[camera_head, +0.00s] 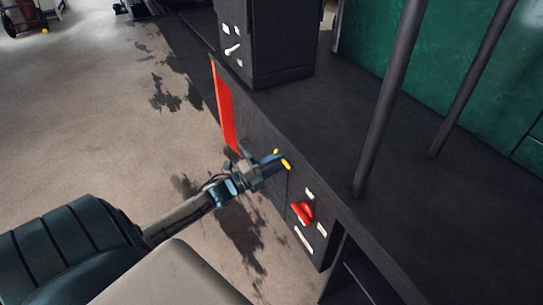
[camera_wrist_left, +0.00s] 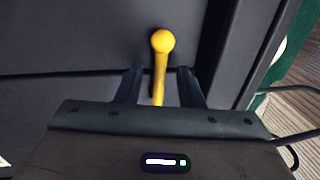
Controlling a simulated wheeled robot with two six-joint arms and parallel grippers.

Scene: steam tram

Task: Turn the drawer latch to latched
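The drawer latch is a yellow lever with a round knob (camera_wrist_left: 162,42) on a dark panel. In the head view its yellow end (camera_head: 286,165) shows just past my left gripper (camera_head: 271,161), which is up against the cabinet's front. In the left wrist view the fingers of my left gripper (camera_wrist_left: 161,88) are apart, one on each side of the yellow lever, with gaps visible on both sides. The lever's lower part is hidden behind the gripper body. My right gripper is not in view.
A red switch (camera_head: 302,212) with pale labels is on the cabinet front, right of and below the latch. A red panel (camera_head: 224,108) is to the left. A dark box (camera_head: 268,45) and round posts (camera_head: 392,90) stand on top. Stained floor (camera_head: 110,120) lies open at left.

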